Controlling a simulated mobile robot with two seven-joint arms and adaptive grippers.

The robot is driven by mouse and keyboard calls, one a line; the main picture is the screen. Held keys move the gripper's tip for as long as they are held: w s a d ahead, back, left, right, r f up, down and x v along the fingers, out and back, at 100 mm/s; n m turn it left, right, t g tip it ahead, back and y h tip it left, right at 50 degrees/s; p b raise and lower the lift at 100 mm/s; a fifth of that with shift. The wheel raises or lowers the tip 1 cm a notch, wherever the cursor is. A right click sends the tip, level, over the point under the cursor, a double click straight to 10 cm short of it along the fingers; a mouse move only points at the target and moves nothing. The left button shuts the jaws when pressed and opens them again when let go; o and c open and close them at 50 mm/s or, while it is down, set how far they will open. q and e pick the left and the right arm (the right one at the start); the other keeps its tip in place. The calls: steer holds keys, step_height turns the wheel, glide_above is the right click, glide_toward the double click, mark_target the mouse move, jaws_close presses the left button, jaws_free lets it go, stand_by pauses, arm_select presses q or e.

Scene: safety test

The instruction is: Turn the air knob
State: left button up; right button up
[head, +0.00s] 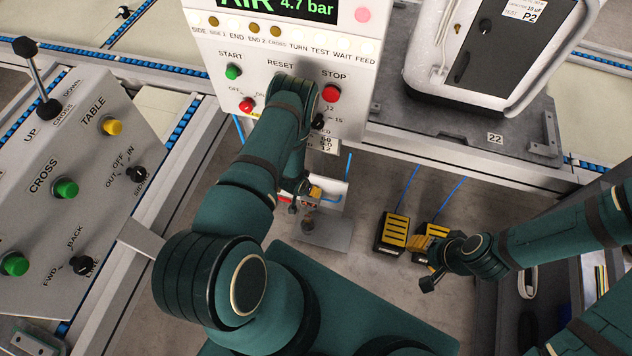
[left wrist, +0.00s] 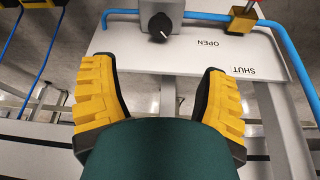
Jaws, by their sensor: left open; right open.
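A black knob (left wrist: 160,27) sits on a grey block at the top middle of the left wrist view. Its small pale mark is hard to read. A white plate (left wrist: 265,62) beside it is printed OPEN and SHUT. A blue pipe (left wrist: 285,38) runs from the block. My left gripper (left wrist: 160,98) is open and empty, fingers spread below the knob in that view, apart from it. In the head view my left arm mostly hides that gripper and the knob. My right gripper (head: 428,264) is open and empty near the foot pedals. The display (head: 280,8) reads AIR 4.7 bar.
Two yellow and black pedals (head: 394,234) lie on the floor with blue cables. The upright panel (head: 352,75) with START and STOP buttons is behind my left arm. A slanted control panel (head: 75,160) stands at left. A brass-coloured block (left wrist: 244,20) sits by the pipe.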

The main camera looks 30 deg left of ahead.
arm_select(q)
steer(key=b+x, duration=0.5)
steer(key=x, duration=0.8)
steer(key=shift+a+f, duration=0.1)
steer(key=shift+f, duration=0.25)
steer(key=c, duration=1.2)
